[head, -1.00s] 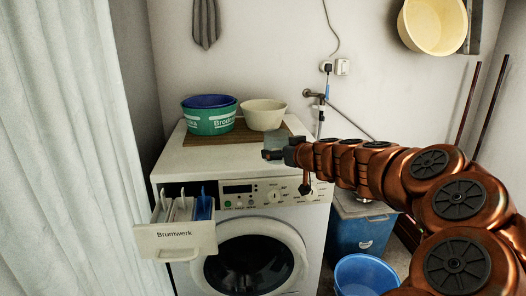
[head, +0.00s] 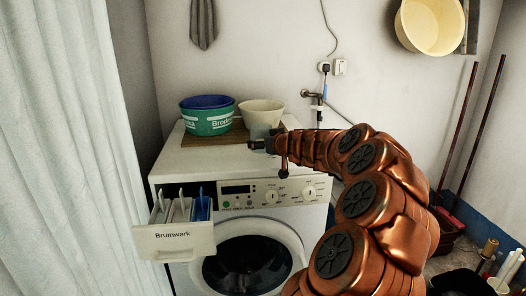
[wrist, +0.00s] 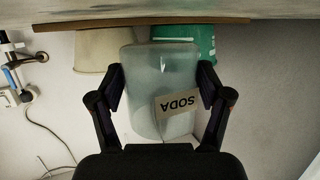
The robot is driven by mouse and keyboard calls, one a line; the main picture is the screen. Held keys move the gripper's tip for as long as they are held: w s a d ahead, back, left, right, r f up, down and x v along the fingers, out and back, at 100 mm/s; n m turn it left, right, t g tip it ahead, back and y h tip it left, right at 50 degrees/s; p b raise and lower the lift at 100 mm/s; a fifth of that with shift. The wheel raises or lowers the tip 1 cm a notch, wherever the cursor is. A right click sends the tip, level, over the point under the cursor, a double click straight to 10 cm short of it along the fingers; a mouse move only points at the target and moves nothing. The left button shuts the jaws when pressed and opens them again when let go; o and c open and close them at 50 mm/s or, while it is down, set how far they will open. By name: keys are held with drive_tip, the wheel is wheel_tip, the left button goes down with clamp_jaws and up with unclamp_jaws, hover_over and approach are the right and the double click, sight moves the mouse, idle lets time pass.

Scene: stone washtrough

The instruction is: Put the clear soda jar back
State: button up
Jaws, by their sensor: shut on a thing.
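The clear soda jar (wrist: 160,85) is pale and see-through, with a label reading SODA. The wrist picture is upside down, and the jar stands upright like the bowls. My gripper (wrist: 163,88) is shut on it, one finger on each side. In the head view my gripper (head: 264,144) is above the front right part of the washing machine's top, and a little of the jar (head: 260,131) shows behind it. A wooden board (head: 200,140) lies at the back of the top.
A green tub (head: 207,124) and a cream bowl (head: 262,112) stand on the board, behind the jar. The washing machine's (head: 175,165) left top is clear. Its detergent drawer (head: 174,241) is pulled out. A pale curtain (head: 60,150) hangs at the left.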

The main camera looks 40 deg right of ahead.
sight(263, 150)
drive_tip(key=shift+f, duration=1.45)
drive_tip(key=shift+f+b, duration=0.15)
drive_tip(key=shift+b, duration=0.3)
drive_tip(key=o, duration=1.3)
drive_tip(key=shift+c, duration=0.2)
drive_tip(key=shift+r+p, duration=0.25)
drive_tip(key=shift+p, duration=0.05)
drive_tip(key=v, duration=1.2)
